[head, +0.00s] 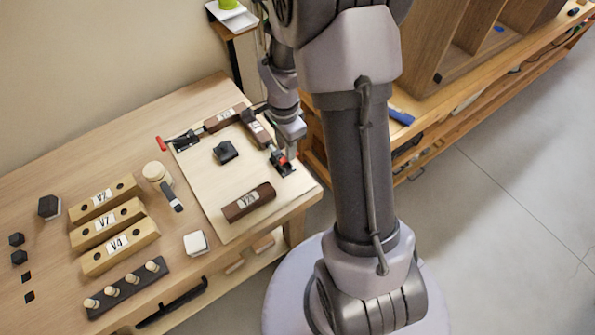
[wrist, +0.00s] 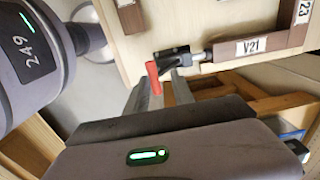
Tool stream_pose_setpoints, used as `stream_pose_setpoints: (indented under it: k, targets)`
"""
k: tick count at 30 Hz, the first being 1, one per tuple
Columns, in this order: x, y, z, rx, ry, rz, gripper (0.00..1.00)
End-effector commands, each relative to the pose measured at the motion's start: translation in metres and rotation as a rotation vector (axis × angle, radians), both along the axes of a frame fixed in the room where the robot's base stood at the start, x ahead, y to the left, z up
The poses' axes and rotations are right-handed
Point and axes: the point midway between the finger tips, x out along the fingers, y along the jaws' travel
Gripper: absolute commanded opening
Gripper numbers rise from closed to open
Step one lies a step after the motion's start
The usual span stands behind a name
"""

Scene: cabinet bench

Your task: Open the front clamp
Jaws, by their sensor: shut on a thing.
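The front clamp (head: 285,168) is a small black toggle clamp near the right edge of the pale board, beside a dark wooden block. In the wrist view the clamp (wrist: 174,57) has a red handle (wrist: 153,78) and a rod reaching toward the block labelled V21 (wrist: 252,47). My gripper (head: 288,152) is at the clamp, and in the wrist view its fingers (wrist: 164,85) are at the red handle, shut on it. The fingers partly hide the grip. A second clamp (head: 183,140) with a red handle sits at the board's far left corner.
A dark block (head: 249,202) and a black piece (head: 226,152) rest on the board (head: 215,220). Several labelled wooden blocks (head: 105,200), a peg rack (head: 127,288) and a white block (head: 196,243) lie to the left. A wooden shelf unit (head: 455,45) stands on the right.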

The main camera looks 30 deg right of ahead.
Motion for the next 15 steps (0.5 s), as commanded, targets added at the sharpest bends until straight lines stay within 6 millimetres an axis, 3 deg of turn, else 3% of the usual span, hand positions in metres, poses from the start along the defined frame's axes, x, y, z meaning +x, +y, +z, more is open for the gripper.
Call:
stream_pose_setpoints:
  k: [9,15]
  targets:
    - [0.0034,-0.0008,0.0008,-0.002,-0.005,0.002,0.17]
    - [0.0119,-0.0005,0.0055,-0.002,-0.006,0.002,0.22]
